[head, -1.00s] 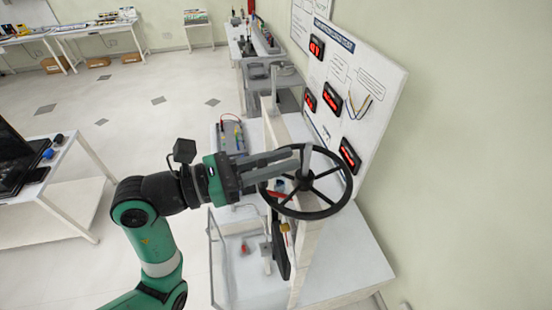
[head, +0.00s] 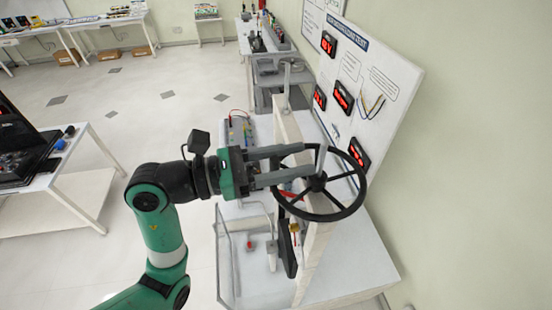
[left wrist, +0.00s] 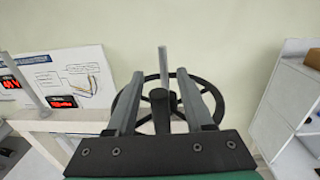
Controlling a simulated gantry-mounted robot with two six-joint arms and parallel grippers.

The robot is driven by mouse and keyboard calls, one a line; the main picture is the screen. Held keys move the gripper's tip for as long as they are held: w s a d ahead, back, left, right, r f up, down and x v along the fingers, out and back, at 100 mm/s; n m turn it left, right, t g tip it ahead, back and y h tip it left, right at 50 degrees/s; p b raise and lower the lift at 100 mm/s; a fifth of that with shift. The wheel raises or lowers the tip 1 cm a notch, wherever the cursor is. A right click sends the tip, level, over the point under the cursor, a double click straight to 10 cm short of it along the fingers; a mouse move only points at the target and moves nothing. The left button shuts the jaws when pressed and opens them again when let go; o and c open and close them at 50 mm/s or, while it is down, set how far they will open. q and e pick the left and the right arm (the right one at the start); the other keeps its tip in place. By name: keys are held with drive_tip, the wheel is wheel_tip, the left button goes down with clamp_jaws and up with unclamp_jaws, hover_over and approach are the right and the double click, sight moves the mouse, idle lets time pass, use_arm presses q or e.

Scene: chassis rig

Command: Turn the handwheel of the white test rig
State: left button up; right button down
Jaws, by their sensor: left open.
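The black handwheel (head: 343,213) with several spokes is on the white test rig (head: 350,262), right of centre in the head view. A grey upright handle (head: 321,161) stands at the wheel. My left gripper (head: 309,159) is open, its two grey fingers spread over the left part of the wheel, tips near the handle. In the left wrist view the fingers (left wrist: 160,74) are apart, with the grey handle (left wrist: 163,60) between them in the picture and the wheel (left wrist: 222,102) behind. I cannot tell whether a finger touches the handle. My right gripper is not in view.
A white panel (head: 385,75) with red displays rises behind the wheel, near the wall. A clear-sided enclosure (head: 225,265) is below the gripper. A table with a dark screen (head: 20,145) is at the left. Floor between is clear.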

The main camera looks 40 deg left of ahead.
use_arm(q)
drive_tip(key=b+v, duration=0.2)
drive_tip(key=v, duration=0.9)
drive_tip(key=shift+s+a, duration=0.2)
drive_tip(key=shift+s, duration=0.05)
